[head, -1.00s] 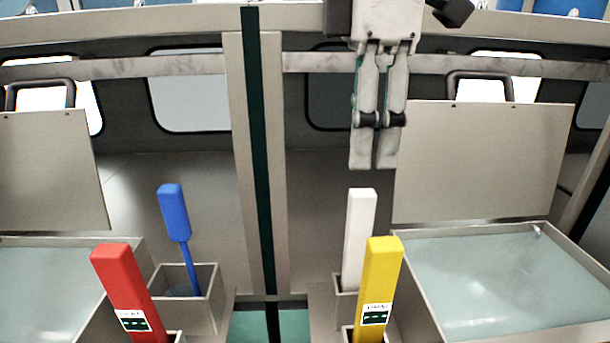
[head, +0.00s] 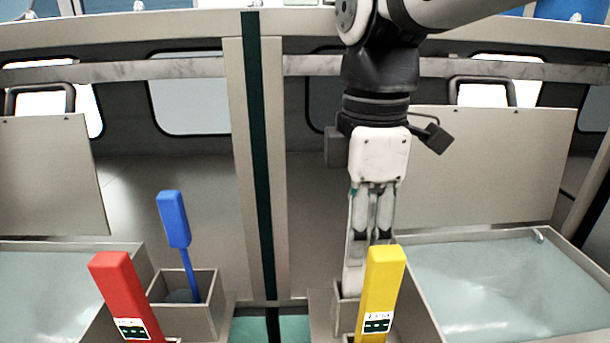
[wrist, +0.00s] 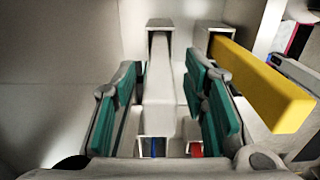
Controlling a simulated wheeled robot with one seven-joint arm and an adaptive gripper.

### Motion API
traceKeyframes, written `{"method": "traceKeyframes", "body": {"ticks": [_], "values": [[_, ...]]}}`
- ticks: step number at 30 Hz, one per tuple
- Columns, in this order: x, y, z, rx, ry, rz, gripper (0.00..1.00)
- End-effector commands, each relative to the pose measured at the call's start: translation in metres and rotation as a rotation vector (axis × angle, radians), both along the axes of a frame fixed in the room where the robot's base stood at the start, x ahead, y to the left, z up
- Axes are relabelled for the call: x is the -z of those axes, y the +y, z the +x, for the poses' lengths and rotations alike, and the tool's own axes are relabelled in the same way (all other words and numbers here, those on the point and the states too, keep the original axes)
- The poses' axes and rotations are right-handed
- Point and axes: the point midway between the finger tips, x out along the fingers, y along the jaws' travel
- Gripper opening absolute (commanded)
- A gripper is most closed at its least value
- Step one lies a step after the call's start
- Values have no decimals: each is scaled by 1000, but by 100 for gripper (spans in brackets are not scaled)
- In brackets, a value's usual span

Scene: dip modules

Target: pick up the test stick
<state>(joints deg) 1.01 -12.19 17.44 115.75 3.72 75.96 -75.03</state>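Several sticks stand in holders, and the frames do not show which one is the test stick. The white stick (wrist: 165,90) stands upright in its narrow holder between the teal pads of my gripper (wrist: 163,100). The fingers are spread around it, with a visible gap on the left side and a narrower one on the right. In the head view my gripper (head: 368,240) points down over the white stick's holder (head: 345,303) and hides most of the stick. The yellow stick (head: 380,290) stands close in front, partly covering the fingertips.
The yellow stick (wrist: 265,85) is close to the right finger in the wrist view. A blue stick (head: 174,218) and a red stick (head: 122,290) stand left of the divider post (head: 258,160). Open-lidded basins (head: 505,280) lie at both sides.

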Motion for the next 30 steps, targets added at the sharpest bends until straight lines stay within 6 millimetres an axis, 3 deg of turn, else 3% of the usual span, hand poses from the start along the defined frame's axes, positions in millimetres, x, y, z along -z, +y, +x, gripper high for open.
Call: {"method": "traceKeyframes", "body": {"ticks": [4, 12, 13, 18, 30], "values": [[17, 0, 0, 0, 1, 0, 40], [20, 0, 0, 0, 0, 0, 40], [20, 0, 0, 0, 0, 0, 38], [20, 0, 0, -1, 0, 0, 0], [19, 0, 0, -1, -1, 0, 0]]}}
